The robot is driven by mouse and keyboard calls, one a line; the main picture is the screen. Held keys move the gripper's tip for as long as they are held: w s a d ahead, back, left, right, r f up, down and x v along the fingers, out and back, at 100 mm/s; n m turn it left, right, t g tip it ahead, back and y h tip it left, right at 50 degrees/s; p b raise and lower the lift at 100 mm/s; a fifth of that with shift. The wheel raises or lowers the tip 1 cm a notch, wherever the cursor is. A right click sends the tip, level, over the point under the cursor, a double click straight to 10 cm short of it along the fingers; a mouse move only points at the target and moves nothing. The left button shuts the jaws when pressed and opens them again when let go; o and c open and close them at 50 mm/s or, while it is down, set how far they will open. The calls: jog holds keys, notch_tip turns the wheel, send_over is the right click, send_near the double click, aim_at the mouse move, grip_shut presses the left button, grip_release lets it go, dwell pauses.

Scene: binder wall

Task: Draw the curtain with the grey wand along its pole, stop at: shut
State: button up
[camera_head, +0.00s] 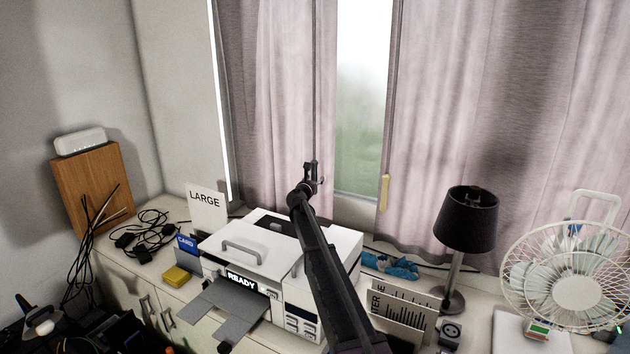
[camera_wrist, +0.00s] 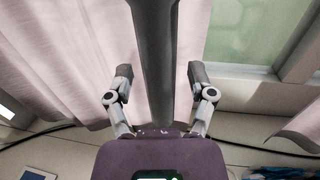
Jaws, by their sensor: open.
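The grey wand (camera_wrist: 155,45) hangs down the middle of the wrist view, between the two fingers of my gripper (camera_wrist: 160,75). The fingers stand apart on either side of it, with a gap showing on both sides. In the head view my gripper (camera_head: 312,174) is in front of the lower right part of the left curtain (camera_head: 285,90), which is pale pink. A strip of bare window (camera_head: 362,100) shows between the left curtain and the right curtain (camera_head: 450,90). The curtain pole is out of view.
A yellow handle (camera_head: 384,192) hangs at the right curtain's edge. A white printer (camera_head: 270,250) stands below my arm. A black lamp (camera_head: 467,220) and a white fan (camera_head: 570,280) stand to the right. A LARGE sign (camera_head: 206,205) and cables (camera_head: 145,235) are on the left.

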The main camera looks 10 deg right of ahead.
grip_shut()
jog(key=shift+s+d, duration=0.1)
